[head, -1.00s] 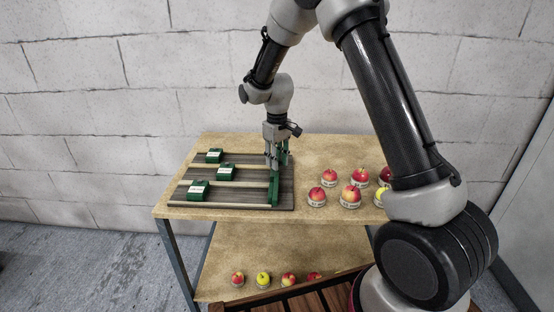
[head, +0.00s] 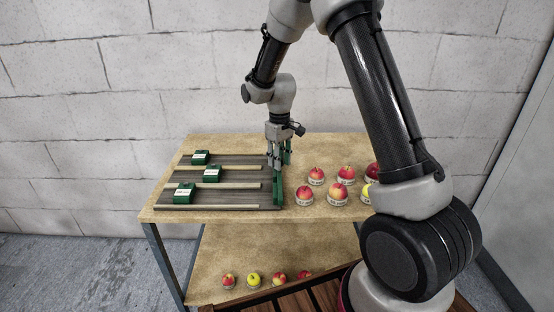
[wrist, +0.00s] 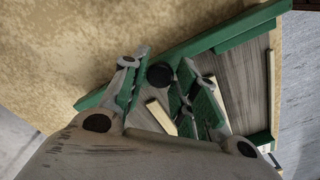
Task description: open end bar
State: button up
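The end bar (head: 279,191) is a green bar standing across the right end of a dark slatted board (head: 225,192) on the table. A clear gap shows between it and the ends of the pale rails. In the wrist view the bar (wrist: 235,32) runs diagonally, with a round black knob (wrist: 160,77) beside it. My gripper (head: 277,167) points down at the bar. The lower part of the fingers is partly hidden in the head view.
Green blocks with white labels (head: 185,193) sit along the pale rails (head: 226,185). Several apples on round labelled stands (head: 341,191) stand right of the bar, with little room between. More apples (head: 253,280) are on the lower shelf. A wall is behind the table (head: 160,215).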

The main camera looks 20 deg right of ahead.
jog(key=shift+o, duration=1)
notch_tip(320, 180, up, 12)
jog(key=s+d+r+m+t, duration=0.1)
jog(key=s+d+r, duration=0.2)
jog(key=s, duration=0.7)
jog(key=s+d+r+m+t, duration=0.2)
jog(key=s+d+r, duration=0.1)
jog(key=s, duration=0.8)
jog(key=s+d+r+m+t, duration=0.1)
jog(key=s+r, duration=0.4)
jog(key=s, duration=0.6)
jog(key=shift+d+m, duration=0.7)
jog(key=shift+d, duration=0.55)
